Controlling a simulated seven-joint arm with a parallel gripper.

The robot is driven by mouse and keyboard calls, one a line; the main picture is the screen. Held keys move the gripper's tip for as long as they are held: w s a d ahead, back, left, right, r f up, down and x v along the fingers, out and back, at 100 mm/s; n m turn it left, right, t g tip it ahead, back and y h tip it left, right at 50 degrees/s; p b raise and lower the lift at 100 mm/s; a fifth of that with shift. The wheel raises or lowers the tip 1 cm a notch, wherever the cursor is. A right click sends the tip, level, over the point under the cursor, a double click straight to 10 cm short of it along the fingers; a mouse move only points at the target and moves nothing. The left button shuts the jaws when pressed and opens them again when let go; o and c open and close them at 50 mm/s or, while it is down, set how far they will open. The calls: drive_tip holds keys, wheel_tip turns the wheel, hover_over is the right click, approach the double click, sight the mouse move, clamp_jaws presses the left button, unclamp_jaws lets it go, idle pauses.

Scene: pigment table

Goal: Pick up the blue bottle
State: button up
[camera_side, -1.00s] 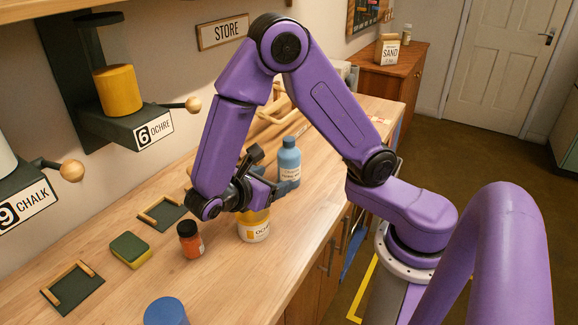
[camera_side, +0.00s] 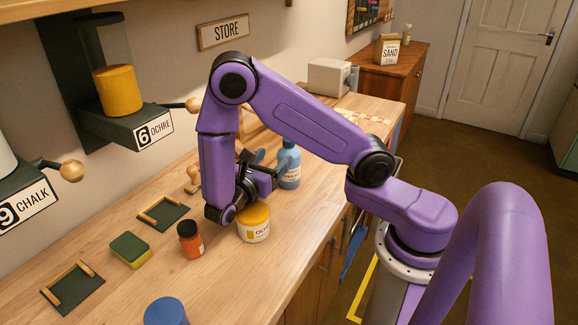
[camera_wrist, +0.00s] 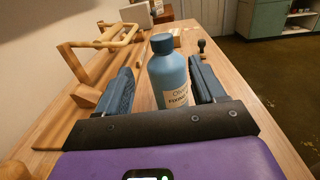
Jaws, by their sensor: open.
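The blue bottle (camera_side: 290,172), with a dark cap and a pale label, stands upright on the wooden bench beyond the ochre jar. My gripper (camera_side: 270,160) is low and level beside it, and its fingers partly cover the bottle in the side view. In the wrist view the bottle (camera_wrist: 170,78) stands between the two spread fingers of my gripper (camera_wrist: 160,72), nearer the right one. The fingers are open, and a gap shows on the left side. I cannot tell whether the right finger touches the bottle.
The yellow-lidded ochre jar (camera_side: 254,232) stands just below my wrist, with an orange jar (camera_side: 191,246) beside it. A sponge (camera_side: 130,250) and a blue-topped container (camera_side: 166,312) are nearer. A wooden frame (camera_wrist: 92,50) stands left of the fingers in the wrist view.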

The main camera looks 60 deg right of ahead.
sight(286, 148)
drive_tip(key=shift+s+d+r, duration=0.1)
drive_tip(key=shift+d+r, duration=0.05)
drive_tip(key=shift+d, duration=4.05)
clamp_jaws()
